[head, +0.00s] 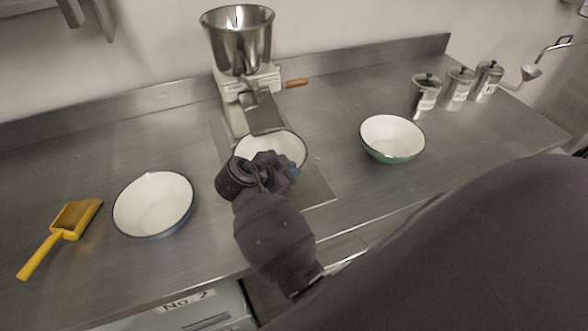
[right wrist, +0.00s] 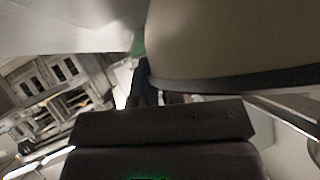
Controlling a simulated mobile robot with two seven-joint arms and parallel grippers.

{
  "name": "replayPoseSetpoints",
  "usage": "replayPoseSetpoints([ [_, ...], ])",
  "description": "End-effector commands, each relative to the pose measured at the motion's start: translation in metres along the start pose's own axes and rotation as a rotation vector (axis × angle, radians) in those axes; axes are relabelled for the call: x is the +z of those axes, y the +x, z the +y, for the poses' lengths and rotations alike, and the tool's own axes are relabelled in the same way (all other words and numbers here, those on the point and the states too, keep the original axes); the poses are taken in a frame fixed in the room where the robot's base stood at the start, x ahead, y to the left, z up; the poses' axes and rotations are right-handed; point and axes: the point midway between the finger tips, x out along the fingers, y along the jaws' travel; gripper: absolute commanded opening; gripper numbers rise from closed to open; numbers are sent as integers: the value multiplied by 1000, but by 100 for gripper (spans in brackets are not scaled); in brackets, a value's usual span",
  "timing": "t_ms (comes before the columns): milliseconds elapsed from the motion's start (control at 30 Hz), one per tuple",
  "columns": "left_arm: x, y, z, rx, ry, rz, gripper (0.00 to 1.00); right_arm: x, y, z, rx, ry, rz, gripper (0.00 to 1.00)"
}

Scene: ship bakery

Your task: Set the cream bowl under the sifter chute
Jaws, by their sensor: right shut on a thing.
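The sifter (head: 237,45) is a metal mill with a shiny hopper, a wooden handle and a grey sloping chute (head: 264,113). The cream bowl (head: 285,148), white inside with a dark rim, is beneath the chute's lower end. My right gripper (head: 289,170) is shut on the near side of this bowl and hides part of it. I cannot tell whether the bowl touches the plate beneath it. In the right wrist view, the bowl's beige outer wall (right wrist: 235,40) fills the upper right above the gripper. My left gripper is not in view.
A blue-sided white bowl (head: 153,204) stands left, beside a yellow scoop (head: 62,232). A green-sided white bowl (head: 392,139) stands right. Several lidded canisters (head: 424,97) stand at the back right of the steel counter (head: 335,95). A flat plate (head: 318,192) lies under the sifter.

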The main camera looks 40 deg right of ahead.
Motion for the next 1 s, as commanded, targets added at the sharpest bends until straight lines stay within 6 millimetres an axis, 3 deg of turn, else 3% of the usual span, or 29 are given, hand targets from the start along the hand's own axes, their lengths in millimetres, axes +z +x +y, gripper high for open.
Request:
replayPoseSetpoints([
  [500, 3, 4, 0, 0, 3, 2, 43, 8, -1, 4, 1, 4, 1, 0],
  [533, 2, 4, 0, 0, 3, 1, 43, 7, -1, 4, 2, 2, 1, 14],
  [667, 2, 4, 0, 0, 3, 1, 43, 7, -1, 4, 2, 2, 1, 34],
  [1000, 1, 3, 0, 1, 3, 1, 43, 6, -2, 3, 1, 2, 1, 35],
])
